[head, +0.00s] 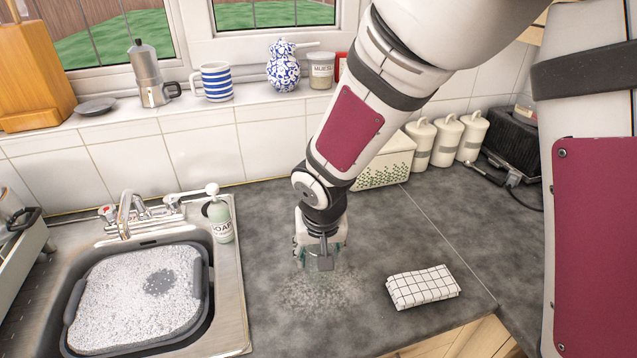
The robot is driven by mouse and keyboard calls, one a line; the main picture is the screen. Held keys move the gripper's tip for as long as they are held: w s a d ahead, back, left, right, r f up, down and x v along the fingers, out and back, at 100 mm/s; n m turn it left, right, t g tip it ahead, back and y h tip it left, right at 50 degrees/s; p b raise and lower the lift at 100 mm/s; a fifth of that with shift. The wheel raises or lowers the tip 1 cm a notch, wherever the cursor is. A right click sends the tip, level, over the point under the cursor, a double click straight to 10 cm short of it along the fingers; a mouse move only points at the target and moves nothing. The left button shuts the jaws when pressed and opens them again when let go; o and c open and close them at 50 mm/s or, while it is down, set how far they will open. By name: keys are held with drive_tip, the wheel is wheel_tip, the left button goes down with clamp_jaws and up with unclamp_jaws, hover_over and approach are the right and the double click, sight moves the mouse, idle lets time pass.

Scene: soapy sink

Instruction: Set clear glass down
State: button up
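My gripper (320,262) points down over the grey worktop (275,215), to the right of the sink. A faint, see-through, greenish shape, apparently the clear glass (323,279), shows at and just below the fingertips. The glass is mostly hidden by my gripper, and its outline is hard to make out. I cannot tell whether the fingers press on it or whether its base touches the worktop. A pale, speckled, sudsy patch (304,296) lies on the worktop beneath and around my gripper.
The sink (236,305) at left holds a dark basin (70,312) full of suds. A soap bottle (220,220) stands at its back right corner. A folded checked cloth (423,287) lies right of my gripper. A patterned bin (387,172) and canisters (446,143) stand behind.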

sight(320, 251)
drive_tip(key=shift+w+d, duration=0.1)
drive_tip(key=shift+w, duration=0.95)
drive_tip(key=shift+s+p+x, duration=0.15)
drive_tip(key=shift+s+x, duration=0.05)
drive_tip(key=shift+x, duration=0.7)
drive_tip(key=shift+s+p+x, duration=0.15)
drive_tip(key=shift+x, duration=0.75)
drive_tip(key=shift+f, duration=0.2)
drive_tip(key=o, duration=1.5)
